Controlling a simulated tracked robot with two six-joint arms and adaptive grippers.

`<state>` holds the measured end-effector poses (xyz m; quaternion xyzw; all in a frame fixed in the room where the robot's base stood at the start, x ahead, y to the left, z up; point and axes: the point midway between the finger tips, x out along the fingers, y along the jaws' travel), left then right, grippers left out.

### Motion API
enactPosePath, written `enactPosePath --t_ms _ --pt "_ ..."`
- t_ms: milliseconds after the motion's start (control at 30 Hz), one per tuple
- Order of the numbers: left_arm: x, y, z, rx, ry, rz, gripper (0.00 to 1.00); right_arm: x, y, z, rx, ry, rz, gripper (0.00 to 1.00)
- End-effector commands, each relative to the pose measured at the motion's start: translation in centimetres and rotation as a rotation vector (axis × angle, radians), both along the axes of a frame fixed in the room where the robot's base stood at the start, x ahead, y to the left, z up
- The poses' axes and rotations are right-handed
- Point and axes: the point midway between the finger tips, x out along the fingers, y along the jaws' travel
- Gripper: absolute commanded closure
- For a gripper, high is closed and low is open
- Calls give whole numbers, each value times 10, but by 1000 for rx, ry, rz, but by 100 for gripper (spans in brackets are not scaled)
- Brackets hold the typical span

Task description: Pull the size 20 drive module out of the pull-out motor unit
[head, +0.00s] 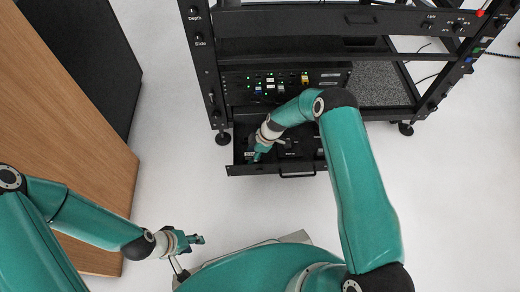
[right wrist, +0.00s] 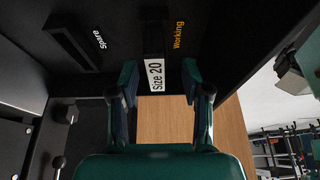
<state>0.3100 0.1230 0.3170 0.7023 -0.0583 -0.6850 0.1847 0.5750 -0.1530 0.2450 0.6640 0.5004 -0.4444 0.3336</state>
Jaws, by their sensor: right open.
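The black pull-out motor unit (head: 245,169) stands drawn out of the rack's lower part. In the right wrist view, the size 20 drive module is a dark block with a white "Size 20" label (right wrist: 155,75), near a slot marked "Working". My right gripper (right wrist: 160,82) is open, with one finger on each side of the label; whether either finger touches the module cannot be told. In the head view my right gripper (head: 258,154) is over the left part of the drawer and hides the module. My left gripper (head: 198,239) is above the floor, away from the drawer.
The black rack (head: 290,50) holds panels with lit lamps above the drawer. Another dark bar (right wrist: 70,42) sits beside the "Spare" label. A wooden panel (head: 70,130) and a black cabinet (head: 85,60) stand to the left. White floor is free before the drawer.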

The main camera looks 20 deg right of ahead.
Motion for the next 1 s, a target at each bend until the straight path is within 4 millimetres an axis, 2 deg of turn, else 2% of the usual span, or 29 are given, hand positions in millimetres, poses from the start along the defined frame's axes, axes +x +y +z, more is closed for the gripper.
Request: enactPosePath --t_ms 133,400,467,700,1000 --pt "0 0 -3 0 0 0 60 1 3 -7 -1 -2 -1 52" --pt "0 0 -2 0 0 0 60 1 3 -8 0 -1 0 52" --pt "0 0 -2 0 0 0 60 1 3 -8 0 -1 0 59" --pt "0 0 -2 0 0 0 60 1 3 -8 0 -1 -1 99" --pt "0 0 -2 0 0 0 60 0 3 -7 0 1 -1 100"
